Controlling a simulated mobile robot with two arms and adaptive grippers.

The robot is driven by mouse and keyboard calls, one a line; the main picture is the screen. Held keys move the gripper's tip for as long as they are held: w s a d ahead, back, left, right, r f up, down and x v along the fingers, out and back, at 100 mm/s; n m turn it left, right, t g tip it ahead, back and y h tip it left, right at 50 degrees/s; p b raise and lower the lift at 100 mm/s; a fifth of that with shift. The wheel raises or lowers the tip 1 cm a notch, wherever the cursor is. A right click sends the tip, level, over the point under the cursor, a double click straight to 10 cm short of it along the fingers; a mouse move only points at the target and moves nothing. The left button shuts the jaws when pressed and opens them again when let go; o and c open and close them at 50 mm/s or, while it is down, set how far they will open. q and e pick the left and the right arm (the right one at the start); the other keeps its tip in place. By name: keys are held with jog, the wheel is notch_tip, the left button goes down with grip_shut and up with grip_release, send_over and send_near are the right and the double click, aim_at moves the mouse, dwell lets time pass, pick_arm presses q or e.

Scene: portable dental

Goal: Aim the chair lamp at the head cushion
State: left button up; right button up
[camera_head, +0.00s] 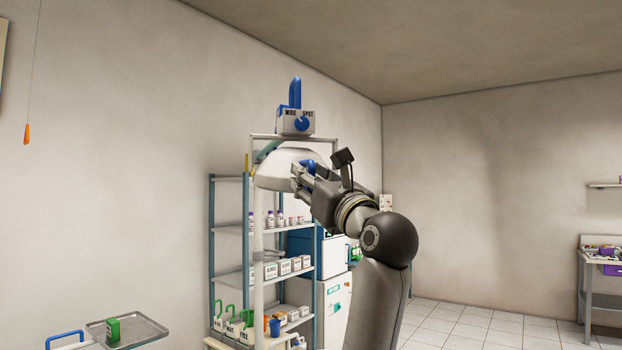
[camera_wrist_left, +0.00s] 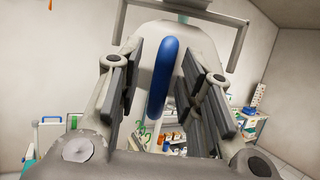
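The chair lamp (camera_head: 276,172) is a white dome hanging in a pale frame in front of the shelves. Its blue handle (camera_wrist_left: 166,75) stands between the fingers of my left gripper (camera_wrist_left: 162,88) in the left wrist view, with visible gaps on both sides. The gripper is open. In the head view my left gripper (camera_head: 301,180) is at the lamp's right side and covers part of it; a bit of the blue handle (camera_head: 307,165) shows. A box (camera_head: 290,123) marked WIDE and SPOT, with a blue knob and blue loop, sits above the lamp. The head cushion and my right gripper are not in view.
A shelf rack (camera_head: 246,230) with bottles and boxes stands behind the lamp. A table (camera_head: 604,255) is at far right. The floor (camera_head: 470,325) between is clear.

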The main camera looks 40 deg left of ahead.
aim_at(312, 162)
pick_arm(q)
grip_shut()
jog(key=r+p, duration=0.1)
jog(key=r+h+p, duration=0.1)
jog(key=p, duration=0.1)
jog(key=r+h+p, duration=0.1)
jog(key=shift+d+p, duration=0.25)
jog(key=shift+p, duration=0.05)
jog(key=shift+s+r+m+g+h+p, duration=0.1)
jog(key=shift+r+m+g+h+p, duration=0.25)
jog(key=shift+p, duration=0.35)
jog(key=shift+f, duration=0.1)
grip_release()
jog(key=shift+d+f, duration=0.1)
jog(key=shift+d, duration=0.2)
jog(key=v, duration=1.1)
jog(key=shift+s, duration=0.25)
